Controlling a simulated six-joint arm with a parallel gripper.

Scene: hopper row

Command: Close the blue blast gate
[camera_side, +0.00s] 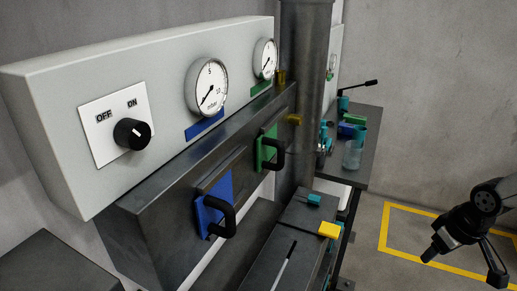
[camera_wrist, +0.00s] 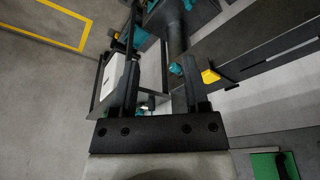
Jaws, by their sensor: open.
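The blue blast gate (camera_side: 213,206) is a blue plate with a black loop handle (camera_side: 228,220) on the front of the dark duct, in the side view. Its plate shows below a dark bracket; how far it is slid in I cannot tell. My gripper (camera_side: 464,268) is at the far right of the side view, well apart from the gate, over the floor. Its two fingers are spread and empty, as the wrist view also shows (camera_wrist: 160,82). The blue gate does not show in the wrist view.
A green gate (camera_side: 266,150) with a black handle sits beyond the blue one. A bench with a yellow block (camera_side: 329,230) stands below right of the gates. A grey pipe (camera_side: 305,85) rises behind. The floor around my gripper looks clear.

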